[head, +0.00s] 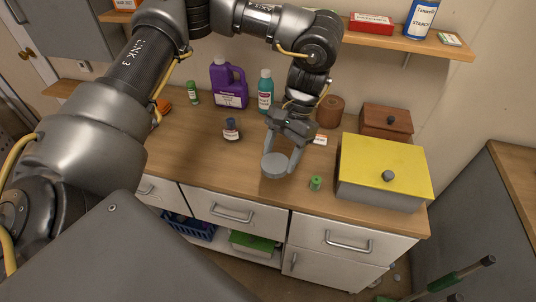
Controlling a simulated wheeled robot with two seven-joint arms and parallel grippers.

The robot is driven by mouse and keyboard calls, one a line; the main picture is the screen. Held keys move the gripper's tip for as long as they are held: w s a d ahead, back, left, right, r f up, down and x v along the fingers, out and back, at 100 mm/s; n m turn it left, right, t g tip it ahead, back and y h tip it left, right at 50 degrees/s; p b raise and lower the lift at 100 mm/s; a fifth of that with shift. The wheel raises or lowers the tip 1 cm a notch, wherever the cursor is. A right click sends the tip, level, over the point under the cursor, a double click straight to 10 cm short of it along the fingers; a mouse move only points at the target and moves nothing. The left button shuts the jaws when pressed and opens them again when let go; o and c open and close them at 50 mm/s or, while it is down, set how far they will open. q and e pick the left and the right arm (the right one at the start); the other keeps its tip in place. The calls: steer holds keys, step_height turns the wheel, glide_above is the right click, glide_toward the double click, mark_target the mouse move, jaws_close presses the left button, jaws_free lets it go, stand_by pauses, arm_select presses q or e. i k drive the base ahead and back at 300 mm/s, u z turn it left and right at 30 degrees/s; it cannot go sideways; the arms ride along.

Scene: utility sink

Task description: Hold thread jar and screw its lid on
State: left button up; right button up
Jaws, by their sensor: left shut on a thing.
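My left gripper (284,160) reaches down over the front of the wooden counter. Its two fingers are shut on a grey round piece (274,165) that looks like a lid, close to the counter top. I cannot tell whether a jar is under it or whether it touches the counter. A small green thread spool (315,183) stands on the counter just right of the gripper. No clear thread jar shows apart from the held piece. My right gripper is not in view.
A yellow-lidded box (385,165) stands at right on the counter (200,165). A brown cylinder (329,111) and a wooden box (386,121) are behind. A small dark-capped bottle (231,130), a purple jug (229,84) and a teal bottle (265,92) stand left of the gripper.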

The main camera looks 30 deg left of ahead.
mark_target(232, 129)
steer(key=z, duration=2.05)
steer(key=k, duration=1.6)
steer(key=u, duration=2.35)
steer(key=i, duration=0.5)
steer(key=z, duration=0.05)
